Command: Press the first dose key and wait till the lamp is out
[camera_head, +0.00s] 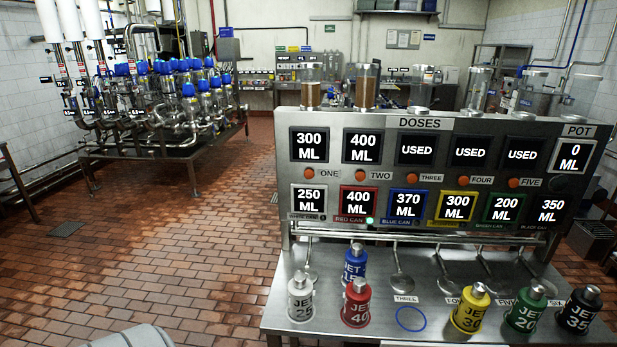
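The DOSES panel (420,124) stands on the bench at the right. Its first key, an orange round button (309,174) left of the label ONE, sits under the first display (311,146), which reads 300 ML. The second display (362,148) reads 400 ML; the other three dose displays read USED. The POT display (571,156) reads 0 ML. A small green lamp (370,220) glows beside the RED CAN label, under the 400 ML can display (357,202). Other lamps are too small to make out. Neither gripper shows, and nothing touches the keys.
The blue one stands behind the red. An empty blue ring (410,318) lies by label THREE.

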